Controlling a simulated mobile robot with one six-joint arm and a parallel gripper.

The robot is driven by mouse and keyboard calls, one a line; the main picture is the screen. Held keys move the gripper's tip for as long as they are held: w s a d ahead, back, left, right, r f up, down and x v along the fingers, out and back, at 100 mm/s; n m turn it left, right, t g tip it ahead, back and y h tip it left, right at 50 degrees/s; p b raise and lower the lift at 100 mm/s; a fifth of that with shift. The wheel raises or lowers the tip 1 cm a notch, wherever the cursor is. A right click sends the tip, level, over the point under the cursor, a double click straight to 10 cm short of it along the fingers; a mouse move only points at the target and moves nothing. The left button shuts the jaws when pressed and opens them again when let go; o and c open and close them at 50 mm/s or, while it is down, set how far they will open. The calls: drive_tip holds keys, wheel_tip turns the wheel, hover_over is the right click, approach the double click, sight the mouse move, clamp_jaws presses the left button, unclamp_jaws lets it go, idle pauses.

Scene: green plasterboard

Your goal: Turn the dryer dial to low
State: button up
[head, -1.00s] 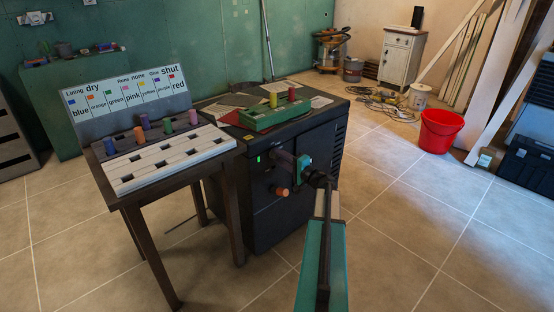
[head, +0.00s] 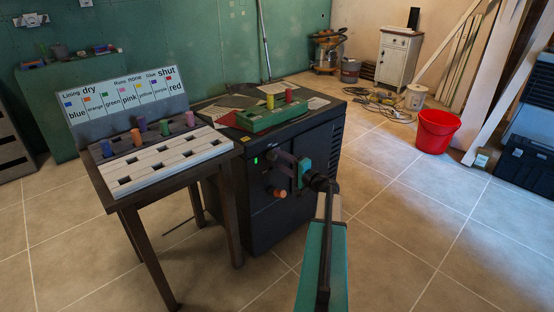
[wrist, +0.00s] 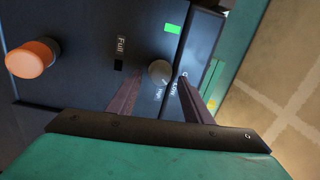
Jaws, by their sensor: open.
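The dryer (head: 290,225) is a dark cabinet with controls on its front. In the wrist view its dial is a small round grey knob (wrist: 159,72), with small printed labels beside it, one seeming to read "Low". My gripper (wrist: 161,77) is open, with a dark finger on each side of the dial. I cannot tell whether either finger touches it. In the head view my gripper (head: 283,167) is at the dryer's front and hides the dial. The dial's exact setting is hard to read.
An orange knob (wrist: 33,58) sticks out near the dial, below my gripper in the head view (head: 280,192). A green light (wrist: 173,28) glows on the panel. A table (head: 128,208) with pegs stands left of the dryer. Floor to the right is clear up to a red bucket (head: 438,131).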

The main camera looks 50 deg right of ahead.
drive_tip(key=s, duration=1.2)
drive_tip(key=shift+a+f+p, duration=0.15)
drive_tip(key=shift+p, duration=0.15)
